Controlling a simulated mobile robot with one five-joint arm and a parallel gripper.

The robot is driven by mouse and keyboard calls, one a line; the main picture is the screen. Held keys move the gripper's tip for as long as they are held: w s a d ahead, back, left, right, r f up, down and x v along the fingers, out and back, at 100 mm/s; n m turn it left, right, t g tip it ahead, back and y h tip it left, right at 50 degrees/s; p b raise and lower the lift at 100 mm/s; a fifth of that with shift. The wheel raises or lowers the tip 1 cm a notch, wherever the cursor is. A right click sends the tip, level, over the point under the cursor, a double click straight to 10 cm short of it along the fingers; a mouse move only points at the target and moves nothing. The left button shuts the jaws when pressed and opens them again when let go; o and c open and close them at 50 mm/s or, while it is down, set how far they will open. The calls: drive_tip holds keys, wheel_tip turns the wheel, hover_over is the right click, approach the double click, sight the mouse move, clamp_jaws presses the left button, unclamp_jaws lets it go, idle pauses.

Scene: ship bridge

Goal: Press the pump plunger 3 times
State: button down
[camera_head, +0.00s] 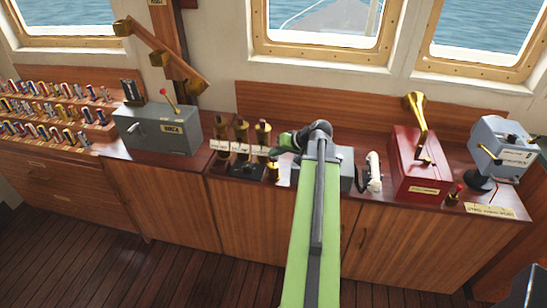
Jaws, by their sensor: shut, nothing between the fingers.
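My green arm reaches from the bottom edge up to the counter. My gripper (276,151), small and dark at the arm's far end, points left near the brass fittings and is shut with nothing in it. Three brass cylinders (241,130) stand upright behind white labels, just left of my gripper. A short brass knob (272,171) stands in front of them beside a black base. I cannot tell for certain which fitting is the pump plunger. A small red-topped brass fitting (456,192) stands far to the right. My arm partly hides a grey box (345,165).
A grey box with a red-knobbed lever (160,130) stands left on the wooden counter. A white handset (373,172), a red box with a brass lever (418,165) and a grey instrument (500,140) stand right. The floor (90,250) is clear.

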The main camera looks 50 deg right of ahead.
sight(276, 158)
drive_tip(key=shift+f+b, duration=1)
drive_tip(key=shift+f, duration=0.05)
idle(0.6)
drive_tip(key=shift+r, duration=0.1)
drive_tip(key=shift+r+p, duration=1.85)
drive_tip(key=shift+p, duration=0.15)
wheel_tip(276, 158, up, 5)
drive_tip(key=p, duration=0.5)
